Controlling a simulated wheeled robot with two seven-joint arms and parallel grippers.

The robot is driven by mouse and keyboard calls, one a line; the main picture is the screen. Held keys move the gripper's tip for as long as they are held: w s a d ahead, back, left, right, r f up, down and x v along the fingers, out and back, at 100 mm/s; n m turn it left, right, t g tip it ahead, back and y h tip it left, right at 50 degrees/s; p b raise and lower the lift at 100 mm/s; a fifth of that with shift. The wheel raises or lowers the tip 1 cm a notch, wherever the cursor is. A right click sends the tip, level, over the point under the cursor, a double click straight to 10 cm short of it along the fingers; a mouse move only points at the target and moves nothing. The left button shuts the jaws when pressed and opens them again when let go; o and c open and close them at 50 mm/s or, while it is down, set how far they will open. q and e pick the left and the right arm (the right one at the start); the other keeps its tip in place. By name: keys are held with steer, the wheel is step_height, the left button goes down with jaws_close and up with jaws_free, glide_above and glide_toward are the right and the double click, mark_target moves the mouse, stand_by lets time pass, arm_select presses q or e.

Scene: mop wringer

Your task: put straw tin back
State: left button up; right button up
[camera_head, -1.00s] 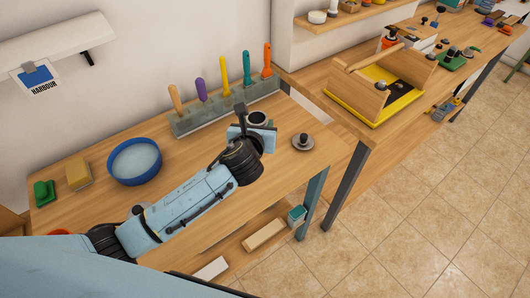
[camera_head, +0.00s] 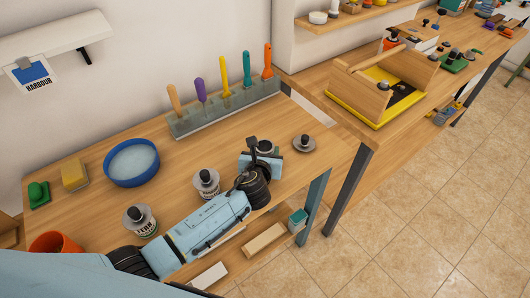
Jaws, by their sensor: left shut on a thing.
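My left gripper (camera_head: 260,157) is shut on a small grey tin, seen from above and mostly hidden by the fingers; its round top (camera_head: 268,147) shows just beyond them. I cannot read a label on it. Two grey tins with dark knobbed lids stand on the table: one (camera_head: 206,184) is left of the gripper, the other (camera_head: 140,221) is nearer and further left, beside my arm. Their labels are too small to read surely. A loose round lid with a dark knob (camera_head: 303,144) lies right of the held tin. My right gripper is out of view.
A blue bowl (camera_head: 132,179), yellow sponge (camera_head: 74,187), green block (camera_head: 38,195) and orange pot (camera_head: 55,243) stand on the left. A rack (camera_head: 225,115) of coloured-handled tools stands along the back. A second bench with a wooden yellow-based frame (camera_head: 375,122) adjoins at right.

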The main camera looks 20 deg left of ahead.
arm_select(q)
steer(key=shift+r, duration=0.1)
steer(key=o, duration=1.1)
steer(key=shift+s+r, duration=0.1)
steer(key=shift+s, duration=0.05)
steer(key=p+v, duration=0.2)
steer(key=v, duration=0.9)
steer(key=shift+s+r, duration=0.15)
steer(key=shift+s, duration=0.15)
